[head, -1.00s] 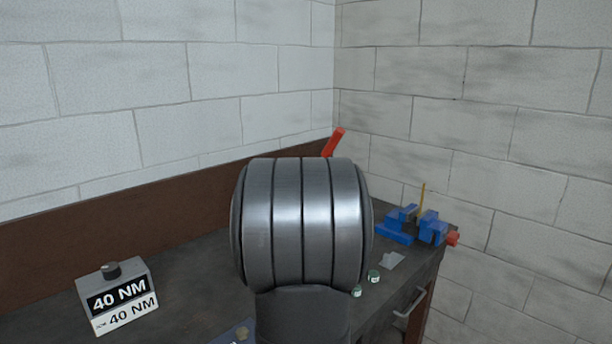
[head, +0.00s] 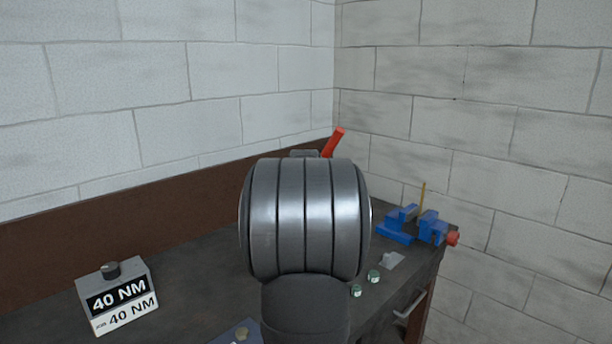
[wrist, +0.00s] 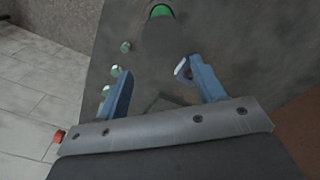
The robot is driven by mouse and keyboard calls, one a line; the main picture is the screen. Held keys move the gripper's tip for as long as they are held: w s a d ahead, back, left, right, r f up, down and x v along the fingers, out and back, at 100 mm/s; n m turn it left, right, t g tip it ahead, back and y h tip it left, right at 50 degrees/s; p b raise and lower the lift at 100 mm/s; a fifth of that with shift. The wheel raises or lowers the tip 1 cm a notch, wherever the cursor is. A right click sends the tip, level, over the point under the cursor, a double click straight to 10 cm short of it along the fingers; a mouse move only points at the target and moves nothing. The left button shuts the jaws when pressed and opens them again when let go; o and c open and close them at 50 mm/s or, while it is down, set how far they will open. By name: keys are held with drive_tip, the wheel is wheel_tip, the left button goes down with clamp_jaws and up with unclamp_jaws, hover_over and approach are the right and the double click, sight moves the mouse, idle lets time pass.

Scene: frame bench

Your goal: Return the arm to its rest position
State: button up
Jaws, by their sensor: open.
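My gripper (wrist: 156,72) shows in the wrist view as two blue fingers set wide apart on a grey bar. It is open, and nothing is visibly held between the fingers. The dark bench top (wrist: 240,40) lies beyond them. In the head view the fingers are hidden behind my large grey arm joint, which stands in the middle of the picture over the bench (head: 190,285).
A 40 NM block (head: 122,297) stands at left, a blue vise (head: 398,232) at right. Small green-topped pieces (head: 374,276) and a grey piece (head: 393,260) lie near the drawer side. A red handle (head: 333,142) rises behind my arm. Walls close the back.

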drive_tip(key=s+a+r+m, duration=0.2)
drive_tip(key=s+a+m, duration=0.5)
drive_tip(key=s, duration=0.3)
drive_tip(key=s+a+r+m, duration=0.1)
drive_tip(key=s+a+m, duration=0.6)
drive_tip(key=s+a, duration=0.3)
drive_tip(key=shift+s+r, duration=0.35)
drive_tip(key=shift+s, duration=0.3)
